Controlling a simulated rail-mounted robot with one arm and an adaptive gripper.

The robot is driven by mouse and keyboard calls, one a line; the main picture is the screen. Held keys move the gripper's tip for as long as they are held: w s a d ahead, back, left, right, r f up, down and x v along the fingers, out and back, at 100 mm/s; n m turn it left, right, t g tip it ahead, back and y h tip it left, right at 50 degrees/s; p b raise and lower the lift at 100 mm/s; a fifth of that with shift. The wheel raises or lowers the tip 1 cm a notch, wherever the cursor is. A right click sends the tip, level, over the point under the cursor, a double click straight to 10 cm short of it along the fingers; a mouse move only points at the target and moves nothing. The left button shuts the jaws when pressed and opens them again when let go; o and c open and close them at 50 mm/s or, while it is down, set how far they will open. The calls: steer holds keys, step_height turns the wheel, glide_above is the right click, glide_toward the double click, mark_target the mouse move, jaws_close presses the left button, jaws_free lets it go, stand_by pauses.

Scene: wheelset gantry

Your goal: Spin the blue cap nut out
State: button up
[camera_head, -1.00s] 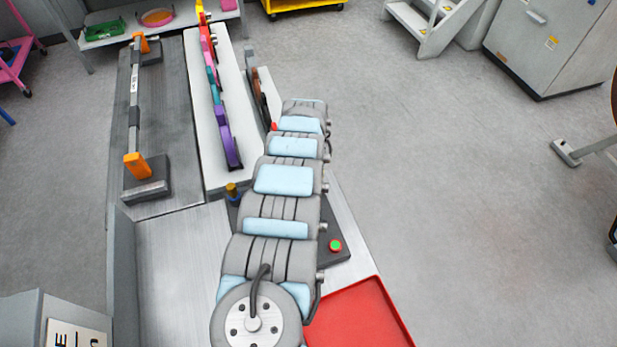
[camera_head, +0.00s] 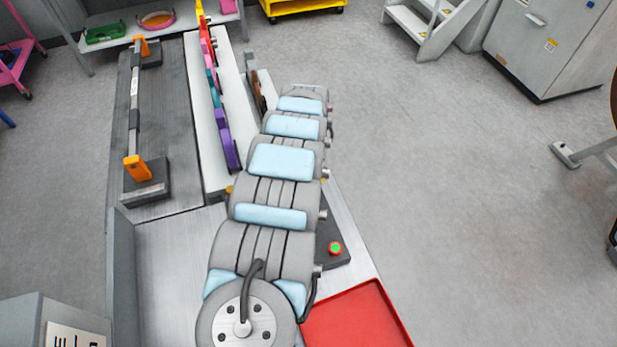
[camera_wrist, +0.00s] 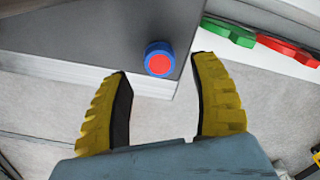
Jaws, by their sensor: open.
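The blue cap nut (camera_wrist: 158,58) shows in the wrist view as a blue ring with a red face. It sits near the corner of a dark grey block (camera_wrist: 95,28). My gripper (camera_wrist: 164,70) has two yellow ribbed fingers with dark inner pads. It is open, and the nut appears between and slightly beyond the fingertips, with visible room on both sides. Nothing is held. In the head view my arm covers this area, and I cannot make out the nut or the gripper there.
Green and red pieces (camera_wrist: 262,42) lie on a pale strip right of the block. The head view shows a row of coloured pieces (camera_head: 222,130), a bar on orange supports (camera_head: 134,100), a green button (camera_head: 335,248) and a red tray (camera_head: 355,320). Open floor lies to the right.

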step_height(320, 180, up, 8)
steer(key=shift+f, duration=0.15)
stand_by(0.4)
